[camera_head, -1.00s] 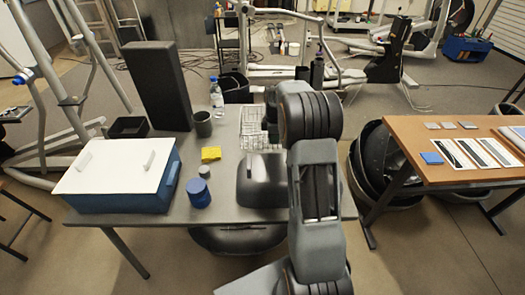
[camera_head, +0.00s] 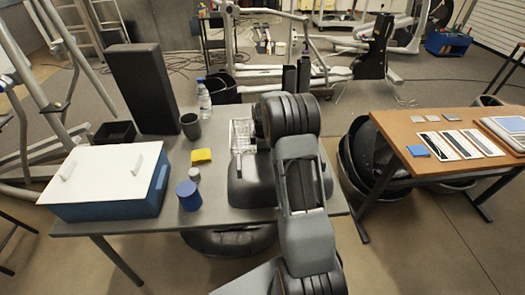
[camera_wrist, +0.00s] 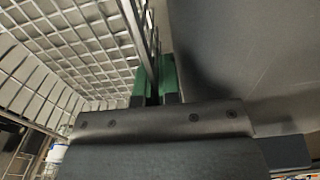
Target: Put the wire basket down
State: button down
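The wire basket (camera_head: 241,134) is a pale metal grid at the right part of the grey table (camera_head: 165,217), behind a dark grey rounded housing. My arm hides its right side. I cannot tell from the head view whether it touches the table. In the wrist view the basket's mesh (camera_wrist: 70,45) fills the upper left. My gripper (camera_wrist: 157,85) shows there with green fingertips close together and one mesh wall running between them. The gripper is hidden behind my arm in the head view.
On the table are a blue box with white lid (camera_head: 105,185), a tall dark block (camera_head: 145,88), a dark mug (camera_head: 190,126), a bottle (camera_head: 205,100), a yellow sponge (camera_head: 201,156) and a blue jar (camera_head: 189,195). A wooden table (camera_head: 400,130) stands right. A plain grey surface (camera_wrist: 250,50) fills the wrist view's right.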

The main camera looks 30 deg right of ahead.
jog(key=shift+f, duration=0.15)
jog(key=c, duration=1.6)
grip_release()
